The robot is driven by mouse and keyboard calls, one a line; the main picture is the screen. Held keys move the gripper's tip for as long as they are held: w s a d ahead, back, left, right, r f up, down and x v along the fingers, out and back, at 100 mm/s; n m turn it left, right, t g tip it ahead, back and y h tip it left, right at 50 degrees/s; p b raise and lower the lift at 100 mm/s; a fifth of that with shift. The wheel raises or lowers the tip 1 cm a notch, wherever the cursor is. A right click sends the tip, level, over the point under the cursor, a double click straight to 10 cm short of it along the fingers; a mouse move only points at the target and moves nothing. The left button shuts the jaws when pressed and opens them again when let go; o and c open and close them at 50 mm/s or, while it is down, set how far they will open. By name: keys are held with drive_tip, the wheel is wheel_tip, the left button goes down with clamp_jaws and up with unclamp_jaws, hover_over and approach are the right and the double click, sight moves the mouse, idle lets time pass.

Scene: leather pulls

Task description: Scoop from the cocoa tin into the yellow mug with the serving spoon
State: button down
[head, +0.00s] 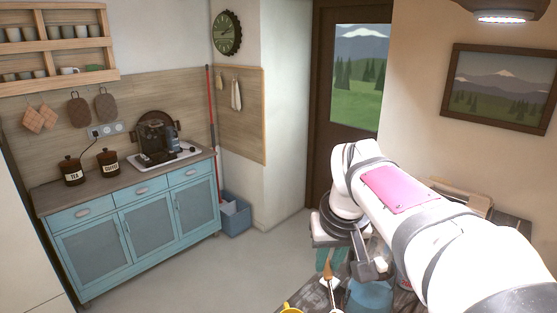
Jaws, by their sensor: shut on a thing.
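The yellow mug (291,309) shows only as a bit of its rim at the bottom edge of the head view. My gripper (329,263) is above the table, up and to the right of the mug. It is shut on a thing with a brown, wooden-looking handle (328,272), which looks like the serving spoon. The spoon's lower end is small and hard to make out. I cannot pick out the cocoa tin; it may be below the frame or behind my arm.
A blue, see-through vessel (367,296) stands on the table close to the right of my gripper. My arm hides much of the table's right side. Across the room, a blue cabinet (130,232) bears tea (72,172) and coffee (108,163) canisters and a coffee machine.

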drive_tip(key=w+a+f+n, duration=0.1)
drive_tip(key=w+f+n, duration=0.1)
drive_tip(key=w+f, duration=0.5)
drive_tip(key=w+a+f+n, duration=0.1)
drive_tip(key=w+f+n, duration=0.1)
drive_tip(key=w+f, duration=0.5)
drive_tip(key=shift+w, duration=2.8)
drive_tip(key=shift+a, duration=0.1)
